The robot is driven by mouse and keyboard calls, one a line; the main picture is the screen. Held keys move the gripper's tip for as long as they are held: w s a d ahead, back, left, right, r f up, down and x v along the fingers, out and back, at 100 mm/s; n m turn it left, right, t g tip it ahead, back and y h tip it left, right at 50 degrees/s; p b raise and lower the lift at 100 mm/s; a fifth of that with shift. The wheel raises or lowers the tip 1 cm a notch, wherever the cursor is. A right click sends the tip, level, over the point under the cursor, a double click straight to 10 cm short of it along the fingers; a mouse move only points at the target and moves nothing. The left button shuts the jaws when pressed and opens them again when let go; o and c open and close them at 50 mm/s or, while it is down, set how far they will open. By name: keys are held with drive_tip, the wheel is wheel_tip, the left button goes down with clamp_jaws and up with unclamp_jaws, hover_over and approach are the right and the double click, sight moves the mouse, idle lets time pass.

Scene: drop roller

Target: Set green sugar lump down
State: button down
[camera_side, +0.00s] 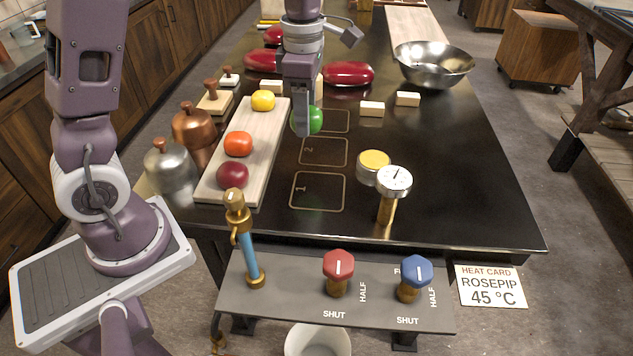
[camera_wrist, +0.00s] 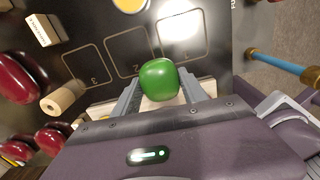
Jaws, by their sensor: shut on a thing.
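The green sugar lump (camera_side: 315,121) is a round, glossy green ball. My gripper (camera_side: 304,125) is shut on it, with a finger on each side in the wrist view, where the lump (camera_wrist: 160,79) shows between the fingertips. In the side view the lump overlaps the left edge of the farthest outlined square, and my near finger hides part of it. Its exact height above the table is hard to tell. Outlined squares 1 (camera_side: 317,191), 2 (camera_side: 324,152) and 3 (camera_wrist: 87,67) are marked on the dark table and look empty.
A pale board (camera_side: 221,187) left of the squares carries yellow (camera_side: 263,100), orange (camera_side: 238,144) and red (camera_side: 233,176) lumps. A yellow-topped tin (camera_side: 373,166) and dial gauge (camera_side: 394,183) stand right. Copper (camera_side: 192,125) and silver (camera_side: 168,166) domes stand left. A steel bowl (camera_side: 432,65) is behind.

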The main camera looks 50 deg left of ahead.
hover_over(321, 190)
drive_tip(key=f, duration=0.1)
wheel_tip(321, 190, down, 9)
drive_tip(key=shift+s+f, duration=0.1)
drive_tip(key=shift+f, duration=0.1)
drive_tip(key=c, duration=0.6)
unclamp_jaws()
drive_tip(key=shift+f, duration=0.15)
